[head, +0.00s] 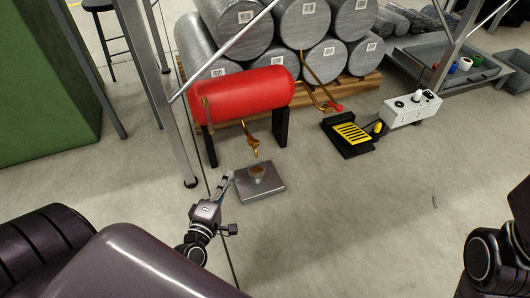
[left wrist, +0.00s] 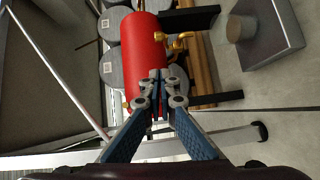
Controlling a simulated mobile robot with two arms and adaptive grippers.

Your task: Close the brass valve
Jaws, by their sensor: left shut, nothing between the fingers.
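A red tank (head: 245,93) lies on black legs, with brass fittings (head: 254,146) hanging below its middle. These fittings also show beside the tank in the left wrist view (left wrist: 181,38). I cannot tell which brass part is the valve or how its handle is turned. My left gripper (head: 229,176) is in front of the tank, low and left of the fittings, apart from them. In the left wrist view its fingers (left wrist: 160,75) are shut together with nothing between them, overlapping the tank's image. My right gripper is out of view.
A grey metal block (head: 262,190) sits on the floor right of my left gripper. A frame post (head: 176,140) stands left. Grey cylinders (head: 238,25) are stacked behind. A black-yellow pedal (head: 349,134) and white control box (head: 411,108) lie right.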

